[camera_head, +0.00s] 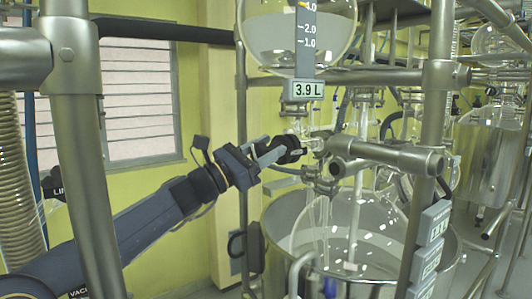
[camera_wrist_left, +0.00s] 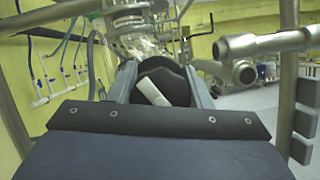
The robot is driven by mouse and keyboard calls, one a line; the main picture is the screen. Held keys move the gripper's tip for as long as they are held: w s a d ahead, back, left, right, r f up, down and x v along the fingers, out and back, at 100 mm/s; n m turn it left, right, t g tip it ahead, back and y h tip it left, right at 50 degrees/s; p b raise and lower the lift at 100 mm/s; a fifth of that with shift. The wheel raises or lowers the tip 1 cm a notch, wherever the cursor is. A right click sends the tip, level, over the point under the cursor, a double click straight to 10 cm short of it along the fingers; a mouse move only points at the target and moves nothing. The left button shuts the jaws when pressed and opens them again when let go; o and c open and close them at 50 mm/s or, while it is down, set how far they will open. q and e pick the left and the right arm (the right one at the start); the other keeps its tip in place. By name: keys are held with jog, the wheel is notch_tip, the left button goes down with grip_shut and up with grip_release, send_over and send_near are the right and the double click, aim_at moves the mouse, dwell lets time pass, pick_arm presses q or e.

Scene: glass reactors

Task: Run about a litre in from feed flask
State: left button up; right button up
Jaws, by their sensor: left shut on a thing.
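The feed flask (camera_head: 335,32) is a clear glass vessel at the top of the head view, with liquid in its lower part. A grey level scale in front of it carries a display (camera_head: 304,90) reading 3.9 L. Below it, my left gripper (camera_head: 272,152) is shut on a round black valve knob (camera_head: 292,147) beside the glass outlet line. In the left wrist view the knob (camera_wrist_left: 176,80) sits between the two fingers (camera_wrist_left: 162,88), with a pale bar across its face. The fingers hide its sides. My right gripper is not in view.
A glass reactor (camera_head: 350,225) hangs in a steel bath (camera_head: 440,265) below the knob. Steel posts (camera_head: 85,160) and a horizontal clamp bar (camera_head: 385,155) stand close around my left arm. Another reactor rig (camera_head: 485,140) is at the right. A shuttered window (camera_head: 138,95) is behind.

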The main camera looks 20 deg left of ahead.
pick_arm(q)
jog(key=m+g, duration=0.1)
jog(key=m, duration=0.1)
jog(key=m+g+h+b, duration=0.1)
jog(key=m, duration=0.2)
jog(key=shift+d+f+h, duration=0.1)
jog(key=shift+h, duration=0.2)
jog(key=m+g, duration=0.1)
jog(key=m, duration=0.2)
jog(key=m+g, duration=0.2)
jog(key=m, duration=0.1)
jog(key=shift+s+d+f+h, duration=0.1)
jog(key=shift+d+h, duration=0.05)
jog(key=shift+h, duration=0.25)
jog(key=shift+m, duration=0.4)
jog(key=o, duration=1)
jog(key=shift+s+f, duration=0.1)
